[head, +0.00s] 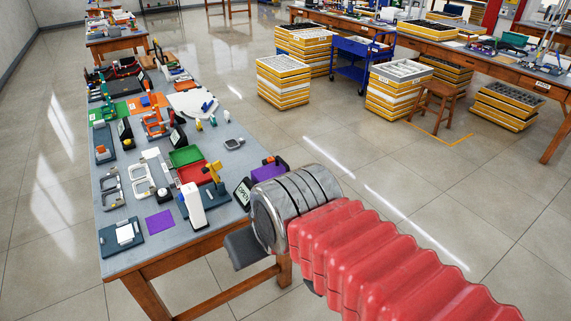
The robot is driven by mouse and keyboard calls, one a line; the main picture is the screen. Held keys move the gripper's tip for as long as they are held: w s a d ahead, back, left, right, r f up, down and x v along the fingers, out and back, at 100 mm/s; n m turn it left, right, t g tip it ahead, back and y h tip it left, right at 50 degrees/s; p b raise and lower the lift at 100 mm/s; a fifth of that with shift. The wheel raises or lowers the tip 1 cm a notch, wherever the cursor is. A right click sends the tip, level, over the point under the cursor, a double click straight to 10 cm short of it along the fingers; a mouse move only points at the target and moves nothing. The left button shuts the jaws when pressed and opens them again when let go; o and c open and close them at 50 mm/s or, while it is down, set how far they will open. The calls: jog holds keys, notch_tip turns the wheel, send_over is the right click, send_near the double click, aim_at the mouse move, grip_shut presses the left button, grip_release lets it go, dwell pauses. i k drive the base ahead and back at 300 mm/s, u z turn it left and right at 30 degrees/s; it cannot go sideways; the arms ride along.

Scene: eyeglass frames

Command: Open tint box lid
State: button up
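I cannot say for sure which thing is the tint box. A purple box-like thing (268,173) stands at the table's right edge, partly hidden behind my metal wrist, with a dark part at its far side. Whether it has a lid, open or shut, does not show. A flat purple square (160,222) lies near the table's front. My wrist and red arm reach in from the lower right and end beside the table's right edge. My gripper's fingers do not show clearly. A dark grey block sticks out below the wrist, and I cannot tell what it belongs to.
The long grey worktable (180,247) is crowded. Floor right of the table is clear up to the stacked yellow-and-white crates (284,82).

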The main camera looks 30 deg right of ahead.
aim_at(278, 167)
jog(key=u, duration=0.05)
jog(key=i, duration=1)
jog(key=z, duration=0.05)
